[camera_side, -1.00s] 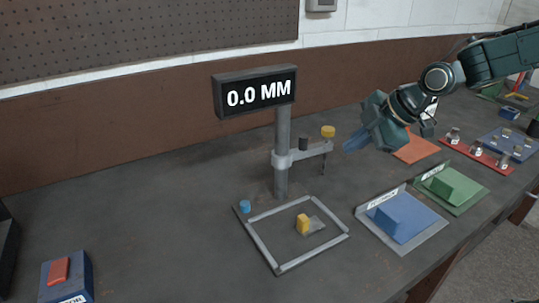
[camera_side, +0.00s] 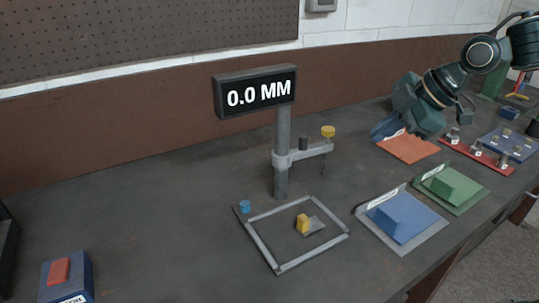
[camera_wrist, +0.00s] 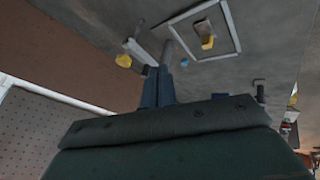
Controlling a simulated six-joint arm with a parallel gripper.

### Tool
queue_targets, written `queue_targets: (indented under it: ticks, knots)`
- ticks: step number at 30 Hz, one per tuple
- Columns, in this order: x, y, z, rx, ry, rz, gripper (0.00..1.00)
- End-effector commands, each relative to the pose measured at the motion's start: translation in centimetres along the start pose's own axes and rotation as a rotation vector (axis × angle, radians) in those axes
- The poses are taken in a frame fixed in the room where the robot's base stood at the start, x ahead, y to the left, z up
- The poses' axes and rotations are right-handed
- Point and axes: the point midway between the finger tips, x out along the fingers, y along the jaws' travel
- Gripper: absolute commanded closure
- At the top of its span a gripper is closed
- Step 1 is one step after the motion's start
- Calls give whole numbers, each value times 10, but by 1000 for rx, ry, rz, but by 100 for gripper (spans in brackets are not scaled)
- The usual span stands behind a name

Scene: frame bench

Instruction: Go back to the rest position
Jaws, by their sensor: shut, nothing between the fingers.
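My gripper (camera_side: 384,130) is in the air over the right part of the bench in the side view, above and beside the orange pad (camera_side: 408,147). Its blue fingers point down and left. In the wrist view the two fingers (camera_wrist: 158,88) lie close together with nothing between them. The gauge stand (camera_side: 283,150) with its "0.0 MM" display (camera_side: 256,91) stands to the left of my gripper, apart from it. No rest mark shows in the frames.
A square frame (camera_side: 262,248) on the bench encloses a yellow-topped block (camera_side: 303,223). Blue (camera_side: 402,217) and green (camera_side: 452,186) blocks sit on pads at the front right. A red-buttoned box (camera_side: 66,277) stands front left. The bench's left middle is clear.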

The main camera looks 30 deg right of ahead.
Motion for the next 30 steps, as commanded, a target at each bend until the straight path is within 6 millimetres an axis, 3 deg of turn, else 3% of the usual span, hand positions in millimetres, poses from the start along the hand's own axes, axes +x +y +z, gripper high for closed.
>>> queue_targets:
  ticks: [8, 18, 24, 30]
  knots:
    - [-46, -39, 19, 286, -80, 34, 100]
    - [-96, -98, 58, 722, -168, 109, 100]
    - [-114, -128, 80, 951, -197, 155, 100]
    - [-121, -144, 92, 1072, -211, 178, 100]
